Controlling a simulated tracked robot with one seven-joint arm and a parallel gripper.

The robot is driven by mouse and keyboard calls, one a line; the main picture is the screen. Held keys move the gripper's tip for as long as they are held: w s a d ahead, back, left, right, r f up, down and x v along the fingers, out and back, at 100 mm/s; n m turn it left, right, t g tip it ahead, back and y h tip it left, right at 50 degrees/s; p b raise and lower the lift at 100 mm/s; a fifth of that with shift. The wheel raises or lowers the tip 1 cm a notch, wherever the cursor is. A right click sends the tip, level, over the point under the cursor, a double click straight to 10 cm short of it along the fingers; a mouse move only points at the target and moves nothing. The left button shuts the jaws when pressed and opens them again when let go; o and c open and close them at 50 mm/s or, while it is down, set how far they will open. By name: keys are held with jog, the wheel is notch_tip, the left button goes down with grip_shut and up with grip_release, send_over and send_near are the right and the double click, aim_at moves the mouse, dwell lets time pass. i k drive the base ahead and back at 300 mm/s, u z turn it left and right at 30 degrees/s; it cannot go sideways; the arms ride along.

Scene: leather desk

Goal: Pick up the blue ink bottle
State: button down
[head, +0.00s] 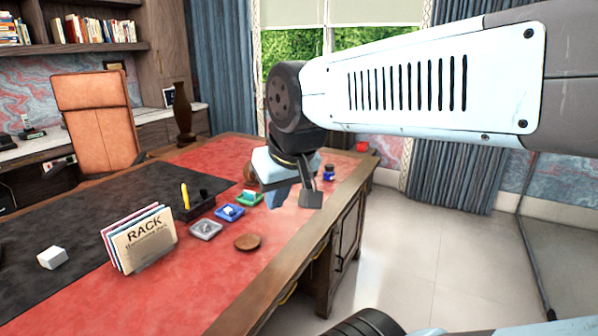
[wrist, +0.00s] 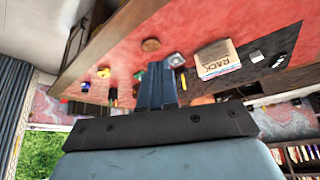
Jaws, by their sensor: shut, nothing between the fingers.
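The blue ink bottle (head: 328,173) is small and dark blue with a dark cap. It stands upright on the red leather near the desk's right edge in the head view, just right of and beyond my gripper (head: 279,197). A small blue thing at the left of the wrist view, likely the bottle (wrist: 85,87), lies well to the side of the fingers. My gripper (wrist: 156,84) is shut and empty, held above the desk and apart from the bottle. It hides part of the desk behind it in the head view.
The desk (head: 210,290) also holds a card rack (head: 140,240), ink pads (head: 230,212), a pen holder (head: 200,204), a round wooden coaster (head: 247,241) and a white block (head: 52,257). A small red object (head: 362,147) is at the far corner. A yellow item (wrist: 103,72) shows in the wrist view.

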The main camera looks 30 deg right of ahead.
aim_at(326, 176)
jog(key=u, duration=0.05)
jog(key=k, duration=0.5)
jog(key=u, duration=0.95)
jog(key=i, duration=0.1)
jog(key=z, duration=3)
jog(key=i, duration=3.5)
jog(key=u, duration=0.1)
